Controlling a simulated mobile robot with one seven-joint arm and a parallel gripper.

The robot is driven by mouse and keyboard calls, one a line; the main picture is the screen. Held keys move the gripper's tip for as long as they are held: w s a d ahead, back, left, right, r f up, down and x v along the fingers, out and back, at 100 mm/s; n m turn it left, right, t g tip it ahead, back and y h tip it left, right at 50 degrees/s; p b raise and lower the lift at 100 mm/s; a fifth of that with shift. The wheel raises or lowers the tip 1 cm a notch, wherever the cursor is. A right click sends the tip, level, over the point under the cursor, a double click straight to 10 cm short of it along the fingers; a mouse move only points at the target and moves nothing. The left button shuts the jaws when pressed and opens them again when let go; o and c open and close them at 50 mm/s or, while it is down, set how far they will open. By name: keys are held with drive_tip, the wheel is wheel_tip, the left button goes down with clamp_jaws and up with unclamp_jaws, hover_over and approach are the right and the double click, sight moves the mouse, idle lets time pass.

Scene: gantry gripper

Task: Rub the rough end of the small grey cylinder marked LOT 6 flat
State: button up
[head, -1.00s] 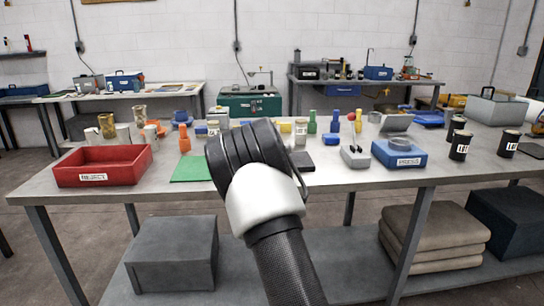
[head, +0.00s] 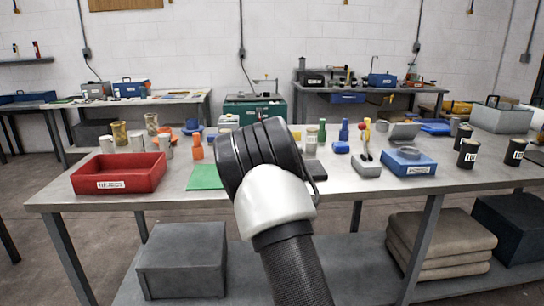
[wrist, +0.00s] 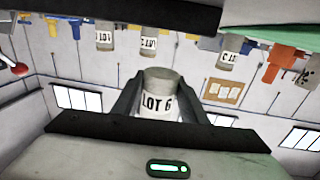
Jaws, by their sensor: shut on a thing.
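My gripper (wrist: 160,88) is shut on the small grey cylinder (wrist: 158,104), whose white label reads LOT 6. The cylinder sits between the two dark fingers, and its plain grey end sticks out past them. The texture of that end is too small to judge. In the head view my arm's dark wrist hides both the gripper and the cylinder, above the front part of the grey table (head: 330,190). A green mat (head: 203,177) lies flat just left of my arm. A dark flat pad (head: 316,169) lies just right of it, partly covered.
A red bin (head: 118,182) stands at left, with several cylinders behind it. Right of my arm are a grey block (head: 367,171), a blue box (head: 408,167) and black labelled cups (head: 467,152). Orange, green and blue bottle-like pieces stand along the back.

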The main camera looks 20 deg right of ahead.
drive_tip(key=shift+r+p, duration=0.3)
drive_tip(key=shift+r, duration=1.1)
